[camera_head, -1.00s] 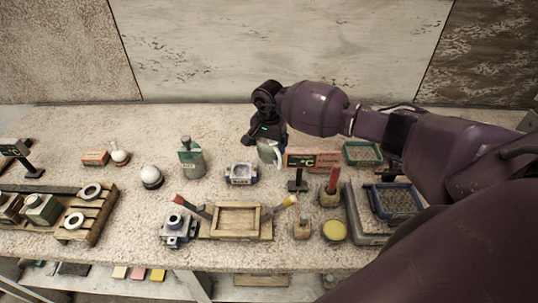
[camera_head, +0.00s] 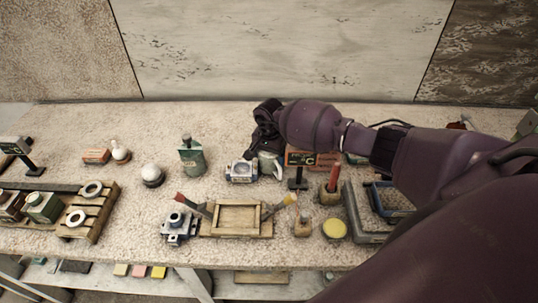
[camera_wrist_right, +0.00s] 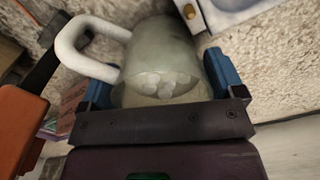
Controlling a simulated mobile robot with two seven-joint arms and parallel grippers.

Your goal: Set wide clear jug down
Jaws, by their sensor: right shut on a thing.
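The wide clear jug (camera_head: 270,165) is a pale, greyish vessel with a white loop handle. In the right wrist view the jug (camera_wrist_right: 163,58) sits between the blue finger pads of my right gripper (camera_wrist_right: 160,82), with its handle to the left and pale lumps showing inside. In the head view my right gripper (camera_head: 266,146) is shut on it from behind, over the stone-topped table (camera_head: 110,212). The jug is low at the tabletop; I cannot tell if its base touches. My left gripper is not in view.
A blue-white square dish (camera_head: 240,172) is close left of the jug. A small sign on a black stand (camera_head: 298,180) is close right. Open tabletop lies behind.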

